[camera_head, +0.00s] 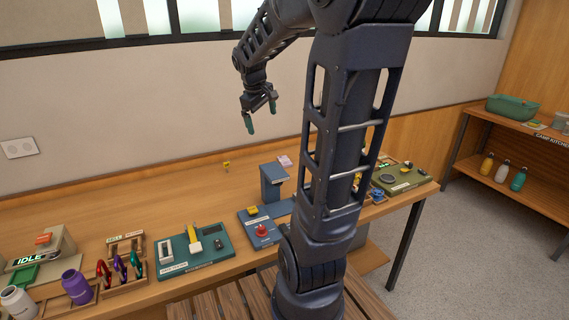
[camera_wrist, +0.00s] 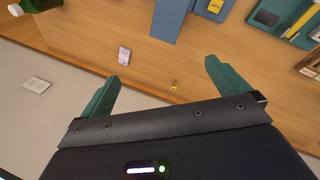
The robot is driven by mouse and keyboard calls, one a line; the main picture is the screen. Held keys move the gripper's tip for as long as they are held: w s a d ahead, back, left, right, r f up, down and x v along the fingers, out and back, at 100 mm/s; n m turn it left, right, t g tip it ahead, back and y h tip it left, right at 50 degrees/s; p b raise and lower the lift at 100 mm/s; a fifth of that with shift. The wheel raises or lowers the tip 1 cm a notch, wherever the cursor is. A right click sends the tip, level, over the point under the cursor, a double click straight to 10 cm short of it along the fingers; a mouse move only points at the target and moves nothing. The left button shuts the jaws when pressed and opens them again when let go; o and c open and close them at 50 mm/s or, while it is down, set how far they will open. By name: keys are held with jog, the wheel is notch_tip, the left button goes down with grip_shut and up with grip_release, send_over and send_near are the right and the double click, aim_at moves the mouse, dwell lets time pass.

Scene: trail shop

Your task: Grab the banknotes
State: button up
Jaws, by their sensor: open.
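I cannot make out banknotes for certain in either view. A small pale pinkish flat piece (camera_head: 285,161) lies at the back of the wooden counter, behind the blue post. It also shows left of centre in the wrist view (camera_wrist: 124,55), too small to tell whether it is the notes. My gripper (camera_head: 261,114) is open and empty, with green fingers, high above the back of the counter. In the wrist view my gripper (camera_wrist: 165,72) has its fingers spread, with a tiny yellow item (camera_wrist: 173,86) on the counter between them.
The blue post (camera_head: 273,182) stands by a blue panel with a red knob (camera_head: 262,231). A teal panel (camera_head: 194,250), a rack of coloured tools (camera_head: 121,268) and a purple jar (camera_head: 77,287) are to the left. A green panel (camera_head: 402,178) is right. The counter's back left is mostly clear.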

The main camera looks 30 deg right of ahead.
jog(key=w+d+f+n+g, duration=0.1)
jog(key=w+d+f+n, duration=0.25)
jog(key=w, duration=0.65)
jog(key=n+g+h, duration=0.2)
jog(key=n, duration=0.5)
send_over(284, 160)
jog(key=a, duration=0.4)
notch_tip(284, 160, down, 23)
jog(key=x, duration=1)
jog(key=shift+w+a+f, duration=0.1)
jog(key=shift+a+f, duration=0.15)
jog(key=shift+a, duration=0.1)
jog(key=c, duration=0.6)
